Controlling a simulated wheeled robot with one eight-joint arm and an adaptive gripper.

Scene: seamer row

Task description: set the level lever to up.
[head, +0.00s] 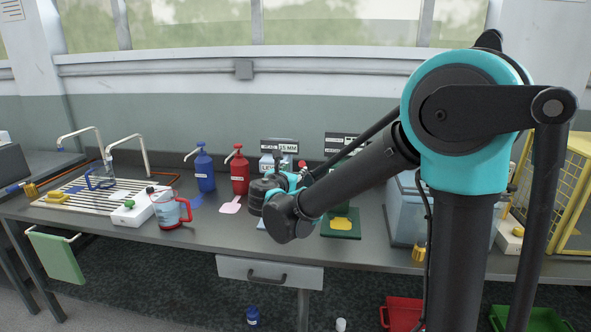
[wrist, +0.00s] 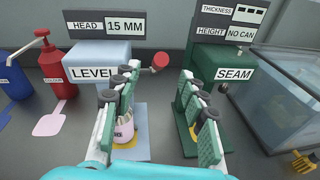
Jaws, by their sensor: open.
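The light-blue LEVEL machine (wrist: 85,58) stands at the back left in the wrist view, with a HEAD 15 MM display on top. Its level lever has a red knob (wrist: 160,60) on a short stem at the machine's right side. I cannot tell whether it is set up or down. The red knob (head: 302,163) also shows in the head view, just beyond my gripper. My gripper (wrist: 159,75) is open and empty, its fingers pointing toward the machine, with the knob between and beyond the fingertips. I cannot see contact. My arm hides much of the machine in the head view.
The green SEAM machine (wrist: 225,65) stands right of the lever, near my right finger. A pale can (wrist: 124,130) sits below my left finger. Red (head: 239,173) and blue (head: 204,170) pump bottles stand left. A clear bin (wrist: 290,85) is at the right.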

